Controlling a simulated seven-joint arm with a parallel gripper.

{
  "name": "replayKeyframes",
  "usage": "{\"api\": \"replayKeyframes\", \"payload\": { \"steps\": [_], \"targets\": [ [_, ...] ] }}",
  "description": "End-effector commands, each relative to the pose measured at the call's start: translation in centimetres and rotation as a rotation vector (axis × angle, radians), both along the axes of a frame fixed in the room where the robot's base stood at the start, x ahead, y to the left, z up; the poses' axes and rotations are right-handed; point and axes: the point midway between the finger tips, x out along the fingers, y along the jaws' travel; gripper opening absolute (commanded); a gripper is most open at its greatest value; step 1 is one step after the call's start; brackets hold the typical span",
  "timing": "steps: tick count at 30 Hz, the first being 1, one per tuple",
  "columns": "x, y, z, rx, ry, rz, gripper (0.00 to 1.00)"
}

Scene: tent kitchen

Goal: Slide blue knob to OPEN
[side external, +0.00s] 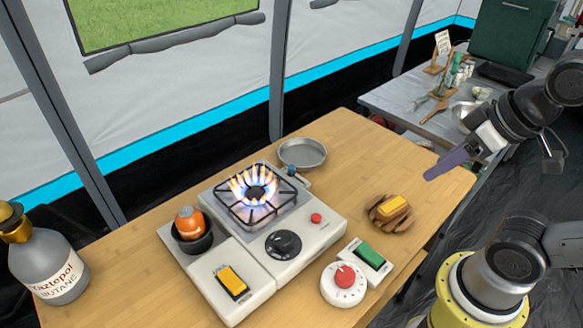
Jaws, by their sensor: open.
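The blue knob (292,169) is small and sits at the back right corner of the white camping stove (318,239), near the pan's front edge. No OPEN marking is readable at this size, so I cannot tell which position it is in.
A metal pan (302,153) lies behind the stove. A black dial (283,245), yellow switch (233,281), green switch (370,254) and red button (345,276) are in front. A yellow block sits in a wooden holder (391,211). A butane bottle (48,266) stands left.

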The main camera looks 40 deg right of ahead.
Motion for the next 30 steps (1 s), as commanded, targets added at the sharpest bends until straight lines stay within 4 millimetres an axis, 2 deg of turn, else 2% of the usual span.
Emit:
{"api": "replayKeyframes", "payload": {
  "steps": [2,4,11,16,23,27,30],
  "targets": [
    [0.0,0.0,0.0,0.000,0.000,0.000,0.50],
    [0.0,0.0,0.0,0.000,0.000,0.001,0.55],
    [-0.3,0.0,0.1,-0.065,0.017,0.125,0.55],
    [1.3,0.0,3.8,-0.178,-0.003,0.335,0.55],
    [6.8,0.2,8.5,-0.316,0.045,0.636,0.55],
    [11.5,0.3,10.3,-0.378,0.094,0.822,0.55],
    [15.4,0.5,10.8,-0.411,0.131,0.950,0.55]
  ]
}}
